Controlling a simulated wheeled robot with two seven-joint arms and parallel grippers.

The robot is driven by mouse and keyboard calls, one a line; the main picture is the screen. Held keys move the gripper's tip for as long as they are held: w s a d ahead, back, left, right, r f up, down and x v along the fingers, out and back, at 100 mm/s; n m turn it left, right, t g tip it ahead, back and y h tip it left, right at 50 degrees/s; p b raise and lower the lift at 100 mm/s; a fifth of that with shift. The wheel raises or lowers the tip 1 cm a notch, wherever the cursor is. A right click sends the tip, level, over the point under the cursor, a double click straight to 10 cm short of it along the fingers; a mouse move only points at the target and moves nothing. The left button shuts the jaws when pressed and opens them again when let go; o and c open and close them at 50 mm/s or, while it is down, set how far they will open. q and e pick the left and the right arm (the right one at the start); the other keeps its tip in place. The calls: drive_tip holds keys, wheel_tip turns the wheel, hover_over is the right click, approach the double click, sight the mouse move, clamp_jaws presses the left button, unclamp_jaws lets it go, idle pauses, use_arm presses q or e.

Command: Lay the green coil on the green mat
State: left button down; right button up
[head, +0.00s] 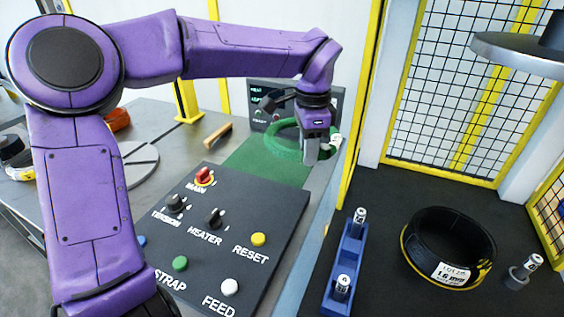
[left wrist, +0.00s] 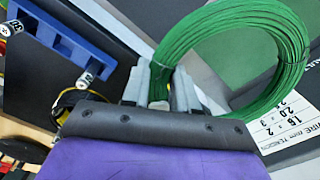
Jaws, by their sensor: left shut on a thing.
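The green coil (head: 284,140) is a ring of green wire at the far middle in the head view, partly hidden by my left gripper (head: 318,155). My left gripper is shut on the coil's side. In the left wrist view the coil (left wrist: 291,40) rises from between the fingers of the gripper (left wrist: 160,92). The green mat (head: 250,160) lies on the table beyond the control panel. In the head view the coil overlaps the mat's far right part; I cannot tell whether it touches it. The mat also shows in the left wrist view (left wrist: 222,58) behind the coil. My right gripper is not seen.
A dark control panel (head: 270,207) with knobs and buttons stands before the mat. A yellow post (head: 352,165) is just right of the gripper. A wooden-handled tool (head: 217,135) lies left of the mat. A black coil (head: 448,240) and a blue rack (head: 346,262) sit at right.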

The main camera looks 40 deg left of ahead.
use_arm(q)
drive_tip(key=shift+w+a+f, duration=0.1)
drive_tip(key=shift+w+a, duration=0.05)
drive_tip(key=shift+a, duration=0.1)
drive_tip(key=w+a+f+p, duration=0.2)
drive_tip(key=a+f+p, duration=0.2)
drive_tip(key=a, duration=0.5)
hover_over(275, 173)
drive_tip(key=d, duration=0.1)
drive_tip(key=f, duration=0.4)
drive_tip(key=shift+s+d+p, duration=0.1)
drive_tip(key=shift+s+p, duration=0.15)
drive_tip(key=shift+p, duration=0.1)
drive_tip(key=shift+w+a+f, duration=0.1)
drive_tip(key=shift+a+f, duration=0.15)
drive_tip(key=shift+f, duration=0.1)
drive_tip(key=f, duration=0.3)
drive_tip(key=shift+a+f+p, duration=0.25)
drive_tip(key=shift+a+p, duration=0.05)
drive_tip(key=shift+p, duration=0.05)
drive_tip(key=shift+w+f, duration=0.1)
drive_tip(key=shift+f, duration=0.15)
drive_tip(key=shift+f, duration=0.1)
